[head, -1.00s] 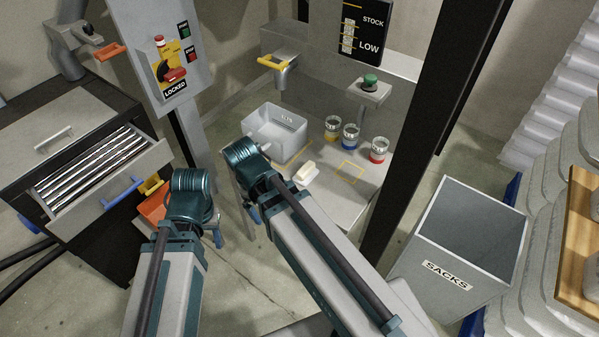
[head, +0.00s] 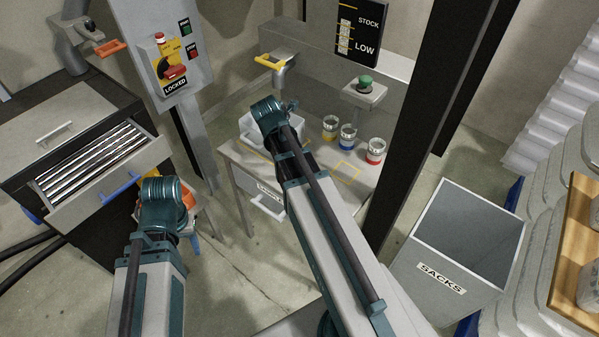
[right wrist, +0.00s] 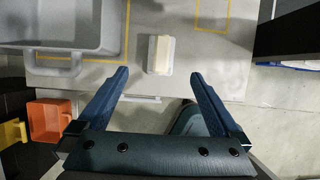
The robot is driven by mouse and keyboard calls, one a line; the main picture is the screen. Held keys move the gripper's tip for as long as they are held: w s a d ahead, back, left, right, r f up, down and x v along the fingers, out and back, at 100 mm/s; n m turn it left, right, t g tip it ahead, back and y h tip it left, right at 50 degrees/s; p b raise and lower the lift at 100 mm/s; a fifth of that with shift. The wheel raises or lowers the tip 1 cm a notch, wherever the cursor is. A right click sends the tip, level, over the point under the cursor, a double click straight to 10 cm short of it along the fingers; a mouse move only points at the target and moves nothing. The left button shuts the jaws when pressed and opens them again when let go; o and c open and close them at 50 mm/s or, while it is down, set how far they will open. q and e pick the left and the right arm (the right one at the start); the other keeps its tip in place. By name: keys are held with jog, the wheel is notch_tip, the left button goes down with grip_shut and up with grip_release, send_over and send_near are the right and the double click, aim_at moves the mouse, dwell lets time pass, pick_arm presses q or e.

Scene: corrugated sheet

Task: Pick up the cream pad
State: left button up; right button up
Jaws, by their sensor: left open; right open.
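The cream pad (right wrist: 161,52) lies on a small pale holder on the grey worktop in the right wrist view. In the head view it is hidden behind my right arm. My right gripper (right wrist: 160,74) is open and empty, with its blue fingers spread. The pad shows beyond the fingertips, near the middle of the gap, and is not between the fingers. My left gripper (head: 193,241) hangs low at the left, mostly hidden by its own wrist; only a bit of blue finger shows, away from the worktop.
A grey bin (right wrist: 60,25) sits left of the pad. Red, blue (head: 348,137) and yellow-banded tins stand behind, near a yellow outlined square (head: 346,171). A dark post (head: 425,120) rises at the worktop's right. An orange bin (right wrist: 48,120) is at lower left.

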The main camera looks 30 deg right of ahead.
jog(key=b+x, duration=0.7)
jog(key=shift+f, duration=0.35)
jog(key=shift+d+f+b, duration=0.25)
jog(key=shift+f+b, duration=0.15)
jog(key=shift+f, duration=0.05)
jog(key=b+x, duration=0.5)
jog(key=shift+s+a+f, duration=0.15)
jog(key=shift+s+f, duration=0.05)
jog(key=shift+f, duration=0.05)
jog(key=shift+r, duration=0.1)
jog(key=c, duration=1.3)
jog(key=shift+r, duration=0.15)
